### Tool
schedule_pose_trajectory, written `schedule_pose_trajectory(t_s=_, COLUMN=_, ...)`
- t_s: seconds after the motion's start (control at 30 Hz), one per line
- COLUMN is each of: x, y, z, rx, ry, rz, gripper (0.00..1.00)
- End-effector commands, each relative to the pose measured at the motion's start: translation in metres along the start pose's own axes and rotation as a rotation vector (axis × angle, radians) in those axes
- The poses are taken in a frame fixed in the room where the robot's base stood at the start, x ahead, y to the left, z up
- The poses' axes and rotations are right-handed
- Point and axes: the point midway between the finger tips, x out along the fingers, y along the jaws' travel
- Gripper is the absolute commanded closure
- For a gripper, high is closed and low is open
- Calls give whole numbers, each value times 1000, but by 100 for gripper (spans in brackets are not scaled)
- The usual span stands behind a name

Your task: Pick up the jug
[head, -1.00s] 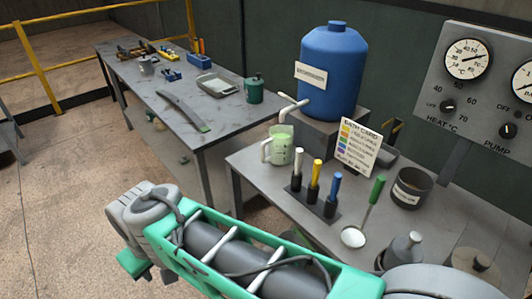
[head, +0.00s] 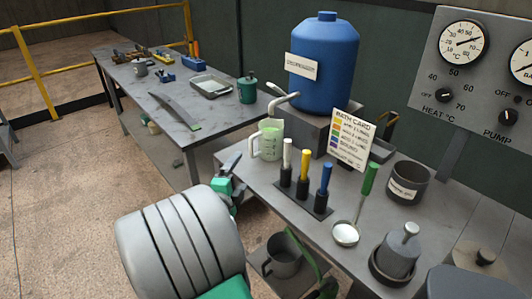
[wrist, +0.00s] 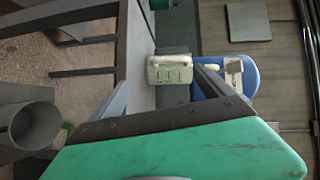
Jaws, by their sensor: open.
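The jug (head: 269,142) is a translucent measuring jug with pale green contents and a white handle on its left. It stands upright near the back left edge of the near bench, under the blue drum's spout. It also shows in the wrist view (wrist: 170,72), ahead between the finger lines. My gripper (head: 232,165) is just left of the jug and somewhat lower in the head view, apart from it. Its grey fingers are spread and empty in the wrist view (wrist: 160,85).
The blue drum (head: 323,65) stands on a block behind the jug, its white spout (head: 283,101) close above. A rack of white, yellow and blue-handled tools (head: 304,192) and a bath card (head: 347,138) stand to the right. A grey mug (head: 284,256) sits lower, below the bench top.

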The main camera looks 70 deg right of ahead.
Motion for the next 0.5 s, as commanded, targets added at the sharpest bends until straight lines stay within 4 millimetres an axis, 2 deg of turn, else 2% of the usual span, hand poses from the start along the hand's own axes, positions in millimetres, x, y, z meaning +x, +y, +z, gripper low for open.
schedule_pose_trajectory(t_s=0.1, x=6, y=-1, z=-15, rx=92, ry=11, rz=-83, gripper=9)
schedule_pose_trajectory(t_s=0.27, x=17, y=-8, z=-20, rx=127, ry=9, rz=-112, gripper=9)
schedule_pose_trajectory(t_s=0.5, x=62, y=-14, z=-20, rx=128, ry=10, rz=-110, gripper=9)
